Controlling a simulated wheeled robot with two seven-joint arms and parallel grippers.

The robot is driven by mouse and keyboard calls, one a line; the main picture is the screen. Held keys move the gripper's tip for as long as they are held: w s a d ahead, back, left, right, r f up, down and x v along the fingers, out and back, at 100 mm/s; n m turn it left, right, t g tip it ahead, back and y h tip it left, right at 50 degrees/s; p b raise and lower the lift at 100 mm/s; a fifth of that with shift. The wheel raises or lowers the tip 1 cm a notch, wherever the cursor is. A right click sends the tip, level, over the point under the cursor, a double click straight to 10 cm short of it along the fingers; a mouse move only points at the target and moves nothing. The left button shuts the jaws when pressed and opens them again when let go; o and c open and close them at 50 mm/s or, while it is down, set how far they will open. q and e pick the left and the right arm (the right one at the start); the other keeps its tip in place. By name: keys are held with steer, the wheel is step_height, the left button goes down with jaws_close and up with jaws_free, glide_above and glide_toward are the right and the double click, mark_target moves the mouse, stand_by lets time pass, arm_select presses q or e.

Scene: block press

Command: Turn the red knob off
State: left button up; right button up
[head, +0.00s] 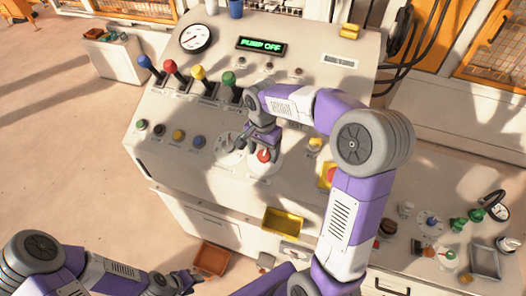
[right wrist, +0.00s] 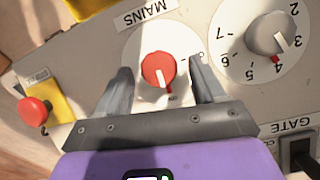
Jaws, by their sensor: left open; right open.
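The red knob (head: 264,155) sits on a round white plate on the sloping front of the console. My left gripper (head: 188,281) is low at the bottom of the head view, away from the console face, and empty.
A numbered grey dial (right wrist: 272,37) is close beside the right gripper. A red push button (right wrist: 34,110) on a yellow plate is on the other side. Coloured levers (head: 199,75) stand above. A display (head: 261,46) reads PUMP OFF. A yellow tray (head: 284,221) is below.

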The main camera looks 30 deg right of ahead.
steer(key=shift+f, duration=0.4)
steer(key=c, duration=1.1)
steer(key=shift+o, duration=0.2)
